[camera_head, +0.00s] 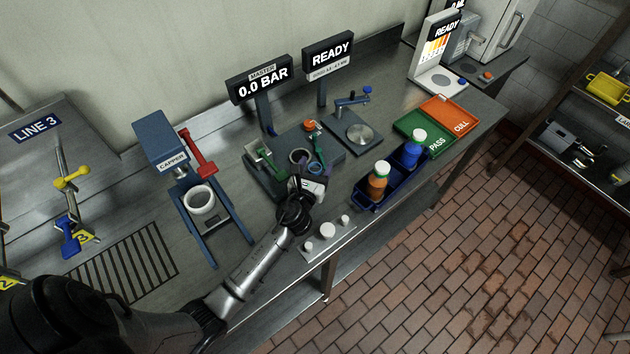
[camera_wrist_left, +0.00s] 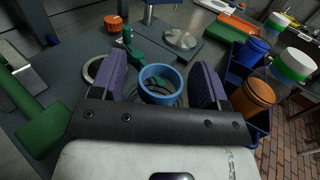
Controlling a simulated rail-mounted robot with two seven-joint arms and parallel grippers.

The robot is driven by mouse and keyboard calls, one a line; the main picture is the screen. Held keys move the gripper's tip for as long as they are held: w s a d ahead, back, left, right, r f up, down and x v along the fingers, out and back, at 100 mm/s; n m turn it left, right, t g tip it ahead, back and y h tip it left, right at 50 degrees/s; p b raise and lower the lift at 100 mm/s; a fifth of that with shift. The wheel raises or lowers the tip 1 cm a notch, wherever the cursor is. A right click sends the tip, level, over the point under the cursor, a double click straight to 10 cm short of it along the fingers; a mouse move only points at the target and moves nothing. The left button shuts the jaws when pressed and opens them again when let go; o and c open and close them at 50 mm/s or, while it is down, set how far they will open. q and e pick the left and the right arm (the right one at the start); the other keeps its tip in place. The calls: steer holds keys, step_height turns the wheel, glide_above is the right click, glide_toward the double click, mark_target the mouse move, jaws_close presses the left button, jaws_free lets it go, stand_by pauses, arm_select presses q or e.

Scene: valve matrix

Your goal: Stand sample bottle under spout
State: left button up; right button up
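My left gripper (camera_head: 308,190) is low over the grey fixture plate (camera_head: 262,180) in the middle of the bench. In the left wrist view its purple-padded fingers (camera_wrist_left: 165,88) are apart, with a round blue open rim (camera_wrist_left: 160,84) between and beyond them; I cannot tell whether this is a bottle mouth or a ring. An orange bottle (camera_head: 378,182) with a green-and-white cap and a blue bottle (camera_head: 411,152) with a white cap stand in a blue crate (camera_head: 366,206). A pipe with yellow (camera_head: 72,178) and blue (camera_head: 70,235) valve handles is under the LINE 3 sign; its outlet is unclear. My right gripper is not in view.
The blue capper (camera_head: 160,140) with a white round cup (camera_head: 200,200) stands left of the fixture. A drain grate (camera_head: 122,262) lies further left. A white-knobbed panel (camera_head: 328,232) is at the bench's front edge.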

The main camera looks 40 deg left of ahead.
arm_select(q)
steer(key=c, duration=1.1)
